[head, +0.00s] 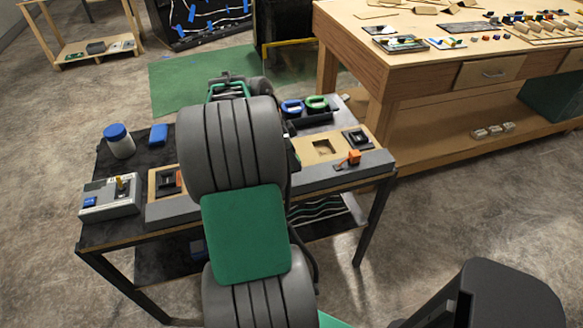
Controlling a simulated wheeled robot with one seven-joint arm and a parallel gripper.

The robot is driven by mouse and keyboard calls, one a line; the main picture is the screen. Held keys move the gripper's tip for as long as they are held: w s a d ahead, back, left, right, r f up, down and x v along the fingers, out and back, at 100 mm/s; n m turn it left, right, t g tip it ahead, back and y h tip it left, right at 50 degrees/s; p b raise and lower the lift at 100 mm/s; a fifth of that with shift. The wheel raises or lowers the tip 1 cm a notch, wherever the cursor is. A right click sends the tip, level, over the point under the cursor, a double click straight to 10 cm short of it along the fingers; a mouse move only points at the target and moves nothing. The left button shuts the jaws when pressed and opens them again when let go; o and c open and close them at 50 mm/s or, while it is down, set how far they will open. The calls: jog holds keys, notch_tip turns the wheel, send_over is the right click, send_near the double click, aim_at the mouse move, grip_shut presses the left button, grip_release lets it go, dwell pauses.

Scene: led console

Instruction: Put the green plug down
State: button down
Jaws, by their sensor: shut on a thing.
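My arm's thick grey links cover the middle of the dark worktable (115,232). My gripper is hidden behind them, so neither its fingers nor anything between them shows. A green ring-shaped piece (317,103) and a blue ring-shaped piece (291,107) are side by side at a dark tray at the back of the worktable. I cannot tell whether the green piece is the green plug. No other clear green plug shows.
A grey box with a yellow lever (110,198), a blue-lidded jar (119,141) and a blue block (158,134) occupy the left. A console panel with an orange piece (349,158) is at right. A wooden bench (370,70) stands behind it.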

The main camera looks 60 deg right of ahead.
jog(key=f, duration=0.2)
jog(key=f+p, duration=0.1)
jog(key=shift+d+f, duration=0.35)
jog(key=shift+d, duration=0.05)
jog(key=shift+f+b, duration=0.35)
jog(key=shift+f, duration=0.05)
jog(key=c, duration=1.1)
grip_release()
jog(key=shift+c, duration=0.2)
jog(key=shift+r, duration=0.1)
